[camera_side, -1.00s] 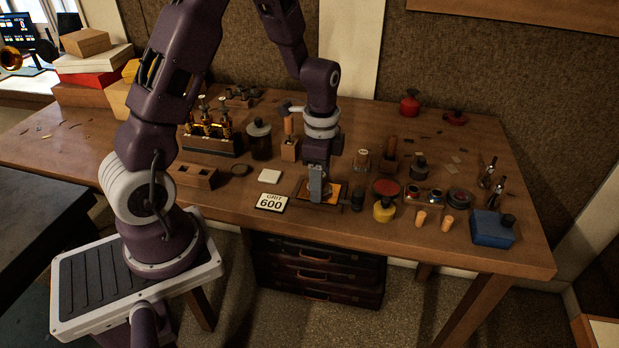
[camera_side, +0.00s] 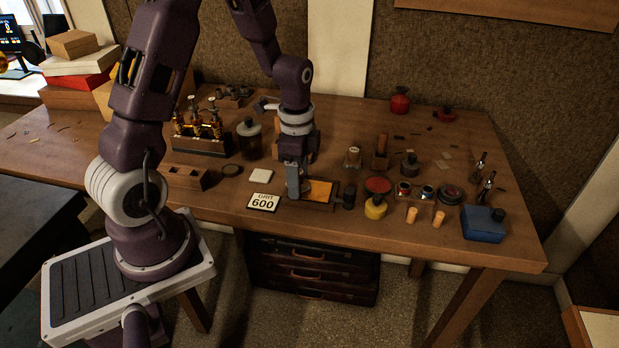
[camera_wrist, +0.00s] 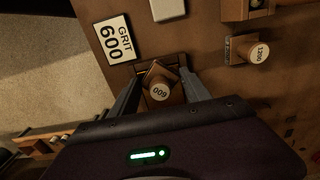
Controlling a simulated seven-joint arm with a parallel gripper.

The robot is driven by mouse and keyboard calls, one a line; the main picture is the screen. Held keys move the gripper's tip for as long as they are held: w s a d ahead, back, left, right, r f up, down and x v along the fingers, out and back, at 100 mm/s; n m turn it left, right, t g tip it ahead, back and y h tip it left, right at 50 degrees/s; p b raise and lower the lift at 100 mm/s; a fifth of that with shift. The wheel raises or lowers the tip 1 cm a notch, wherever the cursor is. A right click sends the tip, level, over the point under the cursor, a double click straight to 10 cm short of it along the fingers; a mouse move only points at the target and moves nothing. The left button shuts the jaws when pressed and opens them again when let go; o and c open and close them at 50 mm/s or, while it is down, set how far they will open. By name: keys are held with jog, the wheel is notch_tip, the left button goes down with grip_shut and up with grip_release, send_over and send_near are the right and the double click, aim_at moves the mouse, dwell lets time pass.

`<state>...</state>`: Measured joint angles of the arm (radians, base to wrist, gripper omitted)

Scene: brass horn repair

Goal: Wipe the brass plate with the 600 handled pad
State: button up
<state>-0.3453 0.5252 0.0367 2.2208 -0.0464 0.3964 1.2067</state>
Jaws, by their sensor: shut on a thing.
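The brass plate (camera_side: 321,190) lies flat in a shallow wooden tray near the front edge of the bench and shows orange in the side view. My gripper (camera_side: 294,195) points down at the left end of the plate. In the wrist view my gripper (camera_wrist: 161,78) is shut on the 600 handled pad (camera_wrist: 160,91), whose round handle top reads 600. The pad's underside is hidden, so I cannot tell whether it touches the plate. The plate's left end is hidden behind my gripper in the side view.
A dark small jar (camera_side: 349,195) and a yellow container (camera_side: 375,207) stand close on the right. A 1200 handled pad (camera_wrist: 255,53) shows in the wrist view.

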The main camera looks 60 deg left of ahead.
jog(key=shift+s+a+r, duration=0.1)
jog(key=shift+s+a, duration=0.4)
jog(key=shift+r, duration=4.05)
